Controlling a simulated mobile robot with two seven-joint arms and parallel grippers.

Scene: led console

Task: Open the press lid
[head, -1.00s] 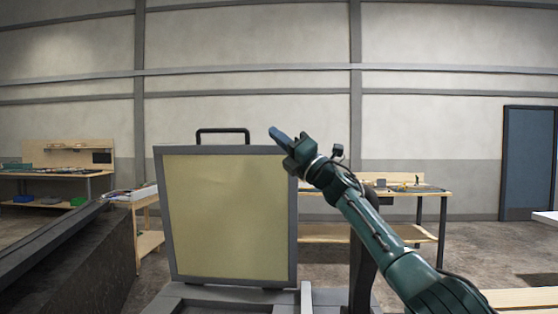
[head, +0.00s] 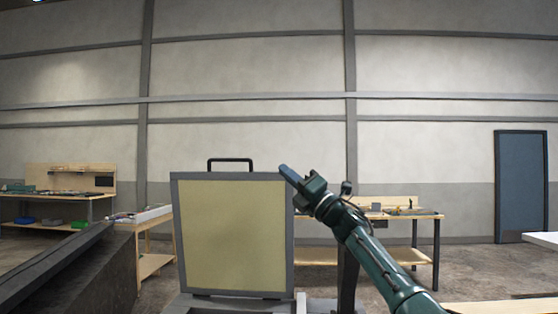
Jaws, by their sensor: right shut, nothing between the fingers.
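The press lid (head: 233,236) stands upright in the middle of the head view, a grey frame around a pale yellow panel. Its dark handle (head: 230,161) is on the top edge. The press base (head: 215,304) shows only in part at the bottom of the picture. My right gripper (head: 284,169) is shut and empty, at the lid's upper right corner. Its fingertips overlap the corner in the picture, and I cannot tell whether they touch it. My left gripper is not in view.
A dark sloped conveyor-like structure (head: 70,265) lies at the left. Wooden workbenches stand behind, at the far left (head: 70,180) and behind my right arm (head: 425,215). A blue door (head: 521,185) is at the far right. Floor shows between the bench and the door.

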